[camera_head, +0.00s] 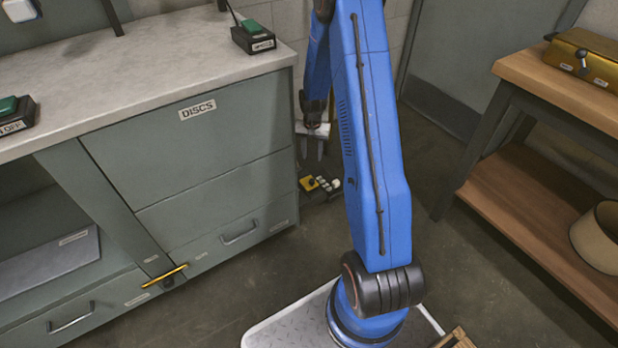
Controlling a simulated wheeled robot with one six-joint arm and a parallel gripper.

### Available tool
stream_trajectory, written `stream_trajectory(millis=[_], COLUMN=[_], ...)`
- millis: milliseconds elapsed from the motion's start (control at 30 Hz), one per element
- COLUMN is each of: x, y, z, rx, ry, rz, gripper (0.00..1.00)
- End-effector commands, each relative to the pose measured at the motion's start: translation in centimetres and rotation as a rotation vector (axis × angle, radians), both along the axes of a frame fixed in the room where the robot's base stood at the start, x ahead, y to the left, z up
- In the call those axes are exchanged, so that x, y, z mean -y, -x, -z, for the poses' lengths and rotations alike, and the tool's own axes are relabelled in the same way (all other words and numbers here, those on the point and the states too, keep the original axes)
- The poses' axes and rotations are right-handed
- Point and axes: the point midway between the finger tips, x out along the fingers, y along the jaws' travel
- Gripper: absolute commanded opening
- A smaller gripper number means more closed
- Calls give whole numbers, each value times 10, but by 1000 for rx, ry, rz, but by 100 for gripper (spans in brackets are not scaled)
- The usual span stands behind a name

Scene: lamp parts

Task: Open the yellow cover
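A yellow box-like cover (586,56) with a dark knob and a small label is on the wooden top of the bench at the upper right. The right edge of the picture cuts it off, and it looks shut. My gripper (312,150) hangs at the end of my blue arm, left of the upper arm link, beside the cabinet's right side. It is far from the yellow cover. Its two pale fingers point down and look apart, with nothing seen between them. A small yellow piece (309,183) with pale parts beside it shows low down below my gripper; its details are too small to tell.
A grey-green cabinet (205,160) marked DISCS stands at the left, with a yellow handle (165,276) low on it. Two green-switch boxes sit on its counter (130,70). The bench's lower shelf (530,200) holds a beige round shade (600,238).

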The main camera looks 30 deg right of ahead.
Motion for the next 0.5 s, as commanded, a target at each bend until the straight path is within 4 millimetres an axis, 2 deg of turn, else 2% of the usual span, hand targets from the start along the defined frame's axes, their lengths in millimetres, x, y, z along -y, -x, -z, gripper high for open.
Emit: stream_trajectory(millis=[500], x=[-1], y=[1], z=[82], rx=[-3], ry=[-1], rz=[-1], gripper=[40])
